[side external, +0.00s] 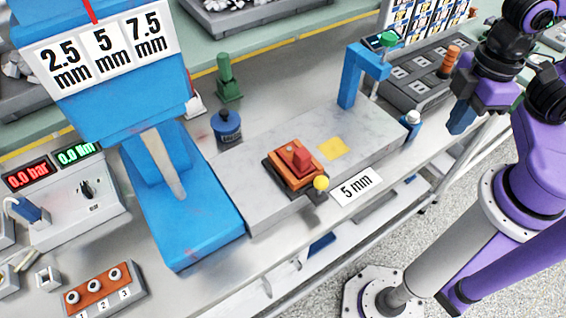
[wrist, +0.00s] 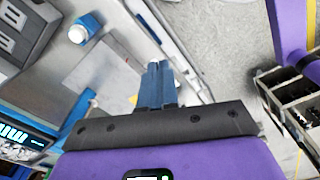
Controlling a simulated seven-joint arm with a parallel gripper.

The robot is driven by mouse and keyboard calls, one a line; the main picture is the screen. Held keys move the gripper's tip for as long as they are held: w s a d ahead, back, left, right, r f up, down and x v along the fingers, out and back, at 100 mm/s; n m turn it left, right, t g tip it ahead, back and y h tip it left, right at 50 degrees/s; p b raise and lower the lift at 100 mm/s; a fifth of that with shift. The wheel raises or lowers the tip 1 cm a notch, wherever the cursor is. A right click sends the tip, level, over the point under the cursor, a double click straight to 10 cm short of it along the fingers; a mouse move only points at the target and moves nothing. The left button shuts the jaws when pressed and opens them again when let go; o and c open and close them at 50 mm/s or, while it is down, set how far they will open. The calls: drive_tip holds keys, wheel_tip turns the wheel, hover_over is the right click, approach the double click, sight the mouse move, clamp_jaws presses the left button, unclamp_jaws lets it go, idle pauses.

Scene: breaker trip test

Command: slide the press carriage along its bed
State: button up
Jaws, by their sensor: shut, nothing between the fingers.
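The carriage (side external: 292,174) is an orange block on a dark base with a red piece on top and a yellow ball knob (side external: 321,183) at its front. It sits on the grey slab-like bed (side external: 262,135), near the bed's front edge. A yellow square (side external: 333,148) is marked on the bed to the carriage's right. My gripper (side external: 460,125) is up at the right, beyond the bed's right end and well apart from the carriage. In the wrist view its blue fingers (wrist: 158,68) are together and empty. I cannot make out the carriage in the wrist view.
A blue press column (side external: 185,215) stands left of the bed, and a blue post (side external: 351,75) with a green knob stands at its back right. A small blue bottle (side external: 411,122) stands between the bed and my gripper.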

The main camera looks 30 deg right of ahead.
drive_tip(key=o, duration=0.5)
drive_tip(key=shift+a, duration=0.1)
drive_tip(key=o, duration=0.5)
drive_tip(key=shift+w+a+r, duration=0.2)
drive_tip(key=shift+w+a, duration=0.1)
drive_tip(key=shift+a, duration=0.1)
drive_tip(key=shift+c, duration=0.2)
wheel_tip(320, 180, up, 8)
drive_tip(key=m+h, duration=0.3)
drive_tip(key=m, duration=1.2)
hover_over(322, 179)
drive_tip(key=a, duration=0.4)
drive_tip(key=shift+g, duration=0.3)
drive_tip(key=x, duration=1.7)
drive_tip(key=shift+w+a+f, duration=0.1)
drive_tip(key=shift+w+f, duration=0.05)
drive_tip(key=shift+w, duration=0.2)
clamp_jaws()
